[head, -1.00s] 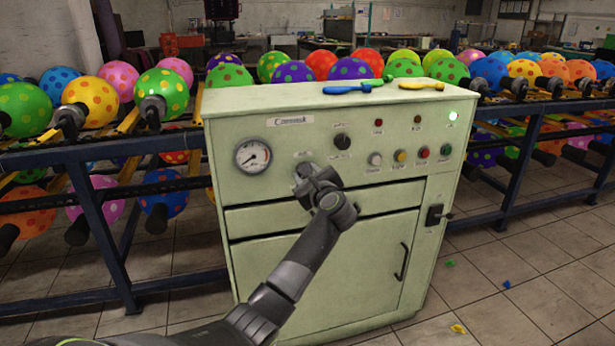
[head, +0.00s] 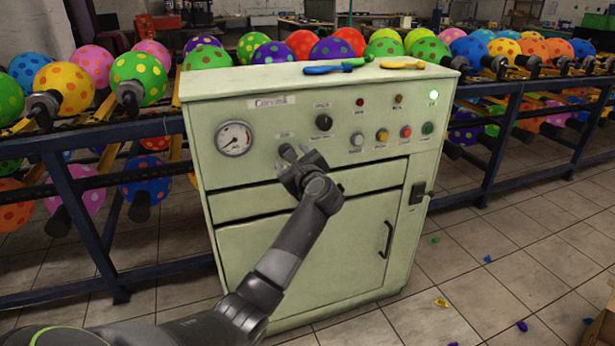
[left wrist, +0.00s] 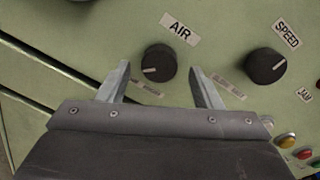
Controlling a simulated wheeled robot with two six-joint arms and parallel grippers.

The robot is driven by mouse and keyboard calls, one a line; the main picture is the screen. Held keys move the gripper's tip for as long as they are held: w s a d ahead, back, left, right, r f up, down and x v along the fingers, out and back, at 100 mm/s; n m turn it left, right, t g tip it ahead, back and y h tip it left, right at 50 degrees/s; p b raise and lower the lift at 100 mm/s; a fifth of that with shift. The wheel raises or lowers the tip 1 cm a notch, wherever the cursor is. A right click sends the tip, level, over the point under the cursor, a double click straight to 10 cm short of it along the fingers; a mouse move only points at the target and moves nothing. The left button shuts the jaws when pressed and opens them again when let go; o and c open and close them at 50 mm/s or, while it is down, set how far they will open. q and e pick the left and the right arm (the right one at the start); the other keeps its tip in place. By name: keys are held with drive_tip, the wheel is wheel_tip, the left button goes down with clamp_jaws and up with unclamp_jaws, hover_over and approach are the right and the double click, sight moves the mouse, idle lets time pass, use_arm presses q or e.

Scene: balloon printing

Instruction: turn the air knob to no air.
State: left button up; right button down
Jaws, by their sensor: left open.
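The air knob (left wrist: 159,63) is a round black knob with a white pointer line on the light green cabinet panel, below the label "AIR" in the left wrist view. Its pointer line lies toward the lower left of that picture, beside a small printed label. My left gripper (left wrist: 160,84) is open, its two fingers apart on either side of the knob, with a visible gap to each side. My right gripper is not in view.
The speed knob (left wrist: 265,66) is to the right of the air knob. A pressure gauge (head: 234,138) is on the panel's left, and a row of coloured buttons (head: 382,135) is on its right. Flat balloons (head: 335,67) lie on the cabinet top (head: 240,82). Balloon racks flank the cabinet.

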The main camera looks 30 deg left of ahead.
use_arm(q)
drive_tip(key=v, duration=1.5)
drive_tip(key=shift+s+d, duration=0.25)
drive_tip(key=shift+d, duration=0.05)
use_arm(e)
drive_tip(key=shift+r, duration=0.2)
